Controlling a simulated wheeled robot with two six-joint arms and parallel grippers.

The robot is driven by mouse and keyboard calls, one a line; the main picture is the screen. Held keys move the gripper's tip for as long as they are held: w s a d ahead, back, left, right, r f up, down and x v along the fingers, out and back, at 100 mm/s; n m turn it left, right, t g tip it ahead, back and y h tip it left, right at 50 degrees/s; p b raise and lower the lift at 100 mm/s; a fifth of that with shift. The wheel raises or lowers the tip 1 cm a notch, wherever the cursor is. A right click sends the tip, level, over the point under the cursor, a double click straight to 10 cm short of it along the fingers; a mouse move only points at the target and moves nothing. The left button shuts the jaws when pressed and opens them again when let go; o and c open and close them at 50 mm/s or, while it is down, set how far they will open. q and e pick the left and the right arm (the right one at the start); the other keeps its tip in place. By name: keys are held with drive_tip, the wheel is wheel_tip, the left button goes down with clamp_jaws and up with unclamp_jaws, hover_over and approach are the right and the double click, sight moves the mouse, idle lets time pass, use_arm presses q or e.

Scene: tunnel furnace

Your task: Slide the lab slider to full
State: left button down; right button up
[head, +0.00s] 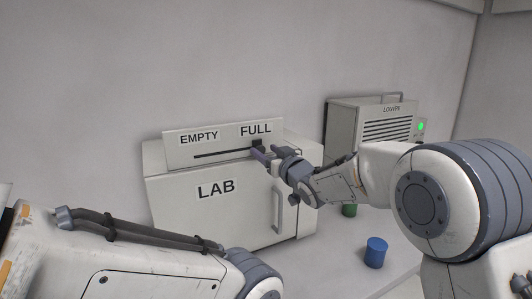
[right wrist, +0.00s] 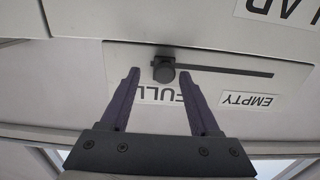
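The lab slider's dark knob (head: 258,144) is at the FULL end of its slot, on the sloped panel (head: 222,139) on top of the white LAB box (head: 185,205). In the right wrist view, which is upside down, the knob (right wrist: 164,69) is at the slot's left end, above the FULL label. My right gripper (head: 262,154) is at the knob; its purple fingers (right wrist: 160,73) are open, one on each side, with visible gaps. My left arm crosses the lower left of the head view, and its gripper is out of frame.
The LAB box has a vertical handle (head: 277,209) below my right gripper. A grey LOUVRE unit (head: 345,130) with a green light stands to the right. A blue cylinder (head: 376,252) and a partly hidden green one (head: 349,210) stand on the surface.

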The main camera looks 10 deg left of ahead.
drive_tip(key=shift+s, duration=0.1)
drive_tip(key=shift+s+d, duration=0.15)
drive_tip(key=shift+s, duration=0.1)
drive_tip(key=b+v, duration=0.3)
drive_tip(key=v, duration=0.6)
drive_tip(key=shift+s+d, duration=0.25)
drive_tip(key=shift+s, duration=0.05)
drive_tip(key=shift+f, duration=0.1)
